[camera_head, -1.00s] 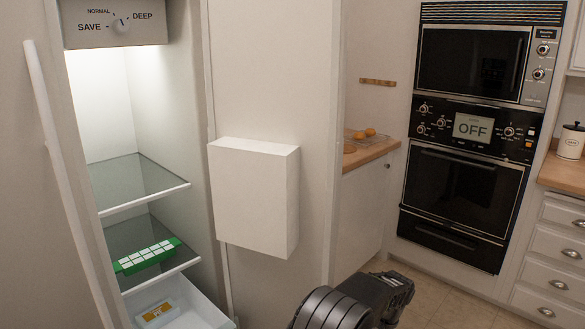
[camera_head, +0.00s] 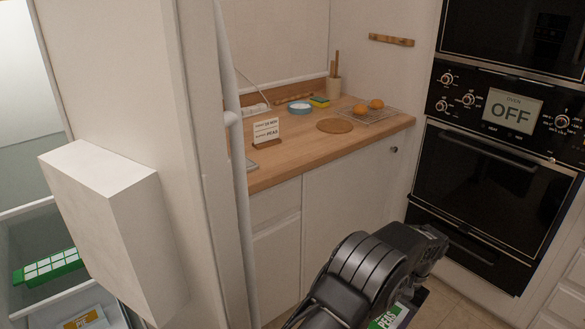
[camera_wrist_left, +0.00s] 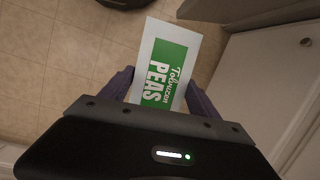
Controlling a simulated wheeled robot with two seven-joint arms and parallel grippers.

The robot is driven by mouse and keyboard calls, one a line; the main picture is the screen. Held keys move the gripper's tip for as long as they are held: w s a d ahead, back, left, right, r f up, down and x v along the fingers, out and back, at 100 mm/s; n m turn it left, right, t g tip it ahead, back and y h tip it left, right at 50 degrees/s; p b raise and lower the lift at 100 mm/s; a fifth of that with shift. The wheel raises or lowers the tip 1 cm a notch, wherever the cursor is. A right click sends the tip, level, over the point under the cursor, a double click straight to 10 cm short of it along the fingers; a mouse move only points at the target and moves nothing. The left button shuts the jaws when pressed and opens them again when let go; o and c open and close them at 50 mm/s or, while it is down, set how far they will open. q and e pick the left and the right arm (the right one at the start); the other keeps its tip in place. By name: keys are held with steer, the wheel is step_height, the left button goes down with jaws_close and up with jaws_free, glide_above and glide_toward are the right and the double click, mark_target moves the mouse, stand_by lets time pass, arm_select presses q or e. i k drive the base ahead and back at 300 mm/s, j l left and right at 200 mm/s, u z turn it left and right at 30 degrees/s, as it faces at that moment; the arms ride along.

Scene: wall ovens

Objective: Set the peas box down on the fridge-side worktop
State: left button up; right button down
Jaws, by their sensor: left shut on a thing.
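The peas box (camera_wrist_left: 170,65), white and green with "PEAS" lettering, is between the fingers of my left gripper (camera_wrist_left: 160,92) in the left wrist view, over the tiled floor. In the head view only part of the peas box (camera_head: 385,317) shows at the bottom edge, below my dark left arm, and most of the gripper is hidden. The wooden worktop (camera_head: 285,170) beside the fridge is behind and above the box in the picture; the two are apart. My right gripper is out of view.
On the worktop are a small sign (camera_head: 266,132), a blue-rimmed dish (camera_head: 300,107), a round mat (camera_head: 334,126) and a rack (camera_head: 368,117) with orange items. Its front middle is clear. A white pole-like handle (camera_head: 240,180) and white block (camera_head: 110,220) stand left. Ovens (camera_head: 480,180) stand right.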

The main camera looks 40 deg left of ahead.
mark_target(301, 134)
steer(key=i, duration=1.8)
steer(key=u, duration=0.8)
